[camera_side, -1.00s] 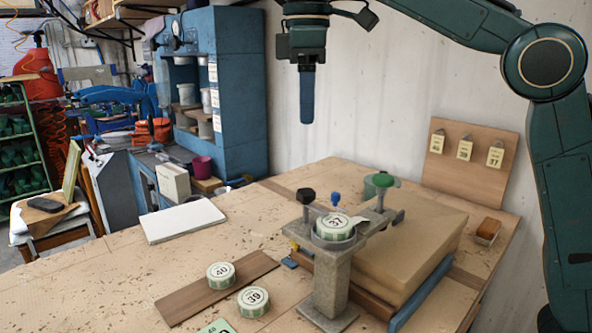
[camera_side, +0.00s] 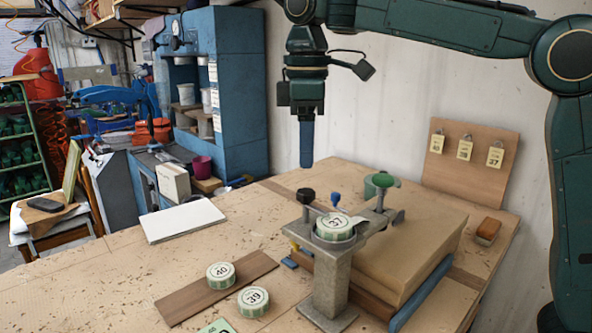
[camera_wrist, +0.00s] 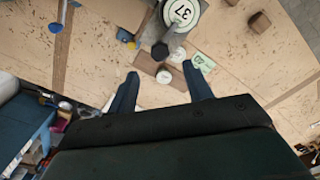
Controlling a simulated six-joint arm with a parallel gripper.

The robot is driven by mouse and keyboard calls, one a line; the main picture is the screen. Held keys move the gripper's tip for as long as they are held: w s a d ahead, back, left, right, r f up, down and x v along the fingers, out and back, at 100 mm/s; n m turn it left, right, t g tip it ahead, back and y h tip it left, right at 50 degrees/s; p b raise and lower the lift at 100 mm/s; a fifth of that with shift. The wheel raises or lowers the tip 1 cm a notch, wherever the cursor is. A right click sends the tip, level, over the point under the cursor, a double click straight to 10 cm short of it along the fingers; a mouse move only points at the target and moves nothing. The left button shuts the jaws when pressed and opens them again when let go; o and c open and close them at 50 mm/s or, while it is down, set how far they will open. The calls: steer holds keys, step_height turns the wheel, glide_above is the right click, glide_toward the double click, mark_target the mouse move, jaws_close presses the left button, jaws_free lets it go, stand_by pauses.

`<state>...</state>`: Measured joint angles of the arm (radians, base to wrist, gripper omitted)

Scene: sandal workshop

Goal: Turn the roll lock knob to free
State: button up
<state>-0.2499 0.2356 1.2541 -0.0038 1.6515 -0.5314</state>
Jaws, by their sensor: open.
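A grey stand (camera_side: 333,275) on the bench holds a roll marked 37 (camera_side: 335,227), also seen in the wrist view (camera_wrist: 181,12). A black knob (camera_side: 306,196) stands at its left side, with a blue knob (camera_side: 336,199) behind the roll and a green knob (camera_side: 383,181) to the right. The frames do not show which knob is the roll lock or how it is set. In the wrist view the black knob (camera_wrist: 160,50) lies just beyond my fingertips. My gripper (camera_side: 306,166) is open, empty and pointing down, above and apart from the black knob; it also shows in the wrist view (camera_wrist: 160,71).
Rolls marked 40 (camera_side: 221,274) and 39 (camera_side: 253,300) sit at the front left, the 40 on a brown board (camera_side: 185,301). A thick tan block (camera_side: 410,243) lies right of the stand. A white slab (camera_side: 183,220) lies left; the bench between is mostly clear.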

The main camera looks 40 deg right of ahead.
mark_target(306, 191)
steer(key=shift+f, duration=3.5)
steer(key=c, duration=1)
steer(key=shift+o, duration=0.2)
